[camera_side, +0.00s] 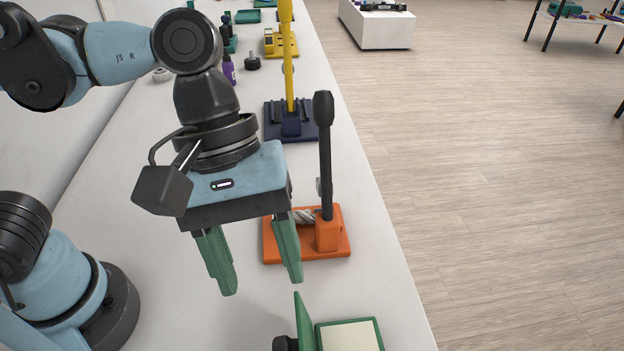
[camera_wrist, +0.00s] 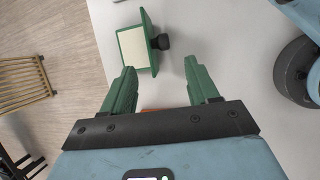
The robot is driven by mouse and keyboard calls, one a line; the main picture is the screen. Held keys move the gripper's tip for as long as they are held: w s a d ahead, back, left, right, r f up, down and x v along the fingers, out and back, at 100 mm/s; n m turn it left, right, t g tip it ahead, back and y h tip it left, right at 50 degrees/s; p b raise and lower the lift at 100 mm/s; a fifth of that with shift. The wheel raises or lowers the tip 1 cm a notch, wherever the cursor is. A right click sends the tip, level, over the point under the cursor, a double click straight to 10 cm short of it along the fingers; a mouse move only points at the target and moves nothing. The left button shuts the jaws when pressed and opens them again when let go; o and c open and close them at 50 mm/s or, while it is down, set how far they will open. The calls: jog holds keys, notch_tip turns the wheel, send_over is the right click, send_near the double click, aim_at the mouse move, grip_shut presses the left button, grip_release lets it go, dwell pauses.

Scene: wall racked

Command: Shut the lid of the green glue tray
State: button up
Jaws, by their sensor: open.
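The green glue tray (camera_side: 370,323) is at the bottom edge of the side view, partly cut off, with a pale cream inside. Its green lid (camera_side: 304,322) stands up, open, along the tray's left side. A dark knob (camera_side: 286,343) sticks out from the lid's outer face. The wrist view shows the tray (camera_wrist: 124,58), the raised lid (camera_wrist: 152,38) and the knob (camera_wrist: 161,42) beyond my fingertips. My gripper (camera_side: 261,287), also in the wrist view (camera_wrist: 160,68), has green fingers spread apart with nothing between them. It hangs above the table, apart from the lid.
An orange base (camera_side: 280,246) with an upright black lever (camera_side: 325,155) stands behind my gripper. A navy stand (camera_side: 290,127) with a yellow lever is farther back. The white table's right edge drops to a wooden floor. A slatted wooden piece (camera_wrist: 22,82) stands beyond it.

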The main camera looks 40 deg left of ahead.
aim_at(284, 342)
jog(key=x, duration=1)
jog(key=shift+f, duration=0.1)
jog(key=shift+c, duration=0.4)
grip_shut()
